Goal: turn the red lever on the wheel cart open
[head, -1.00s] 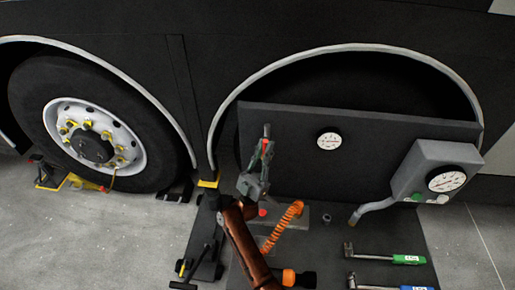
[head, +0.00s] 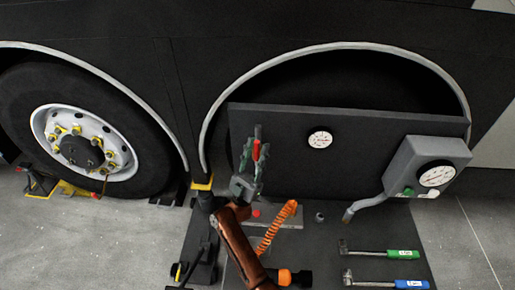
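The red lever (head: 256,149) stands nearly upright in front of the left end of a dark upright panel (head: 370,160). My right gripper (head: 252,146) is up at the lever, its grey-green fingers on either side of it. The fingers look spread, with the red part showing between them. Whether a finger touches the lever is too small to tell. The lever's base and mount are hidden behind the gripper.
A gauge (head: 320,139) sits on the panel, and a grey gauge box (head: 428,163) at its right. An orange coiled hose (head: 275,228) and green- and blue-handled tools (head: 402,253) lie on a dark mat. A bus wheel (head: 85,150) stands left; grey floor is clear at right.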

